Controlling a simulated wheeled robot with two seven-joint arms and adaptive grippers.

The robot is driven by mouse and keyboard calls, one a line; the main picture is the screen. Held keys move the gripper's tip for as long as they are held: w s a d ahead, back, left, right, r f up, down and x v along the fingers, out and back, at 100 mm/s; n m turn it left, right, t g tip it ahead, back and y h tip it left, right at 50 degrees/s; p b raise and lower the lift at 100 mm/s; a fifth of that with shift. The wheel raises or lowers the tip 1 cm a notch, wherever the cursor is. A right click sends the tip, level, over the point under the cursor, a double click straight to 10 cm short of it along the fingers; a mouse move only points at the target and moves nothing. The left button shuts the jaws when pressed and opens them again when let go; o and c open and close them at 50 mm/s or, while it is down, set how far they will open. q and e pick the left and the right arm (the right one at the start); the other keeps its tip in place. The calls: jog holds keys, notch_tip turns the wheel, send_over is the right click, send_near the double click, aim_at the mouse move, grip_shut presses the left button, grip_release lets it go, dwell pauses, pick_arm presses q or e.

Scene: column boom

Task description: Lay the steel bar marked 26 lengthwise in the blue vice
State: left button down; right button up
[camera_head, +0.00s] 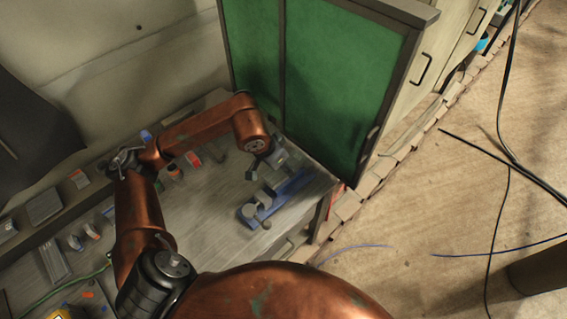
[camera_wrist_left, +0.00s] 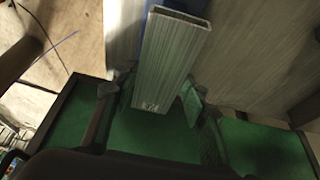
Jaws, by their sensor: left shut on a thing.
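The blue vice (camera_head: 290,188) lies on the workbench near its right end, with grey parts on it. My left gripper (camera_head: 275,158) is just above the far end of the vice, partly hidden by my copper wrist. In the left wrist view my left gripper (camera_wrist_left: 155,105) is shut on a steel bar (camera_wrist_left: 168,55), a hollow rectangular tube. A small label shows on the bar, too blurred to read surely. A blue part of the vice (camera_wrist_left: 152,10) shows behind the bar. I cannot tell whether the bar touches the vice. My right gripper is not in view.
A green cabinet panel (camera_head: 335,75) stands close behind the bench's right side. Several small coloured items, including an orange-marked one (camera_head: 193,159), lie on the left and back of the bench (camera_head: 195,235). The bench middle is mostly clear. Cables (camera_head: 490,155) cross the floor at right.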

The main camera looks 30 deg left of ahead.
pick_arm(q)
jog(key=shift+w+f+b, duration=0.1)
jog(key=shift+f+b, duration=0.45)
jog(key=shift+f, duration=1.35)
jog(key=shift+f+b, duration=0.9)
jog(key=shift+b, duration=0.1)
jog(key=shift+f+b, duration=0.1)
jog(key=shift+b, duration=0.4)
jog(key=c, duration=1.1)
grip_release()
jog(key=v, duration=1.2)
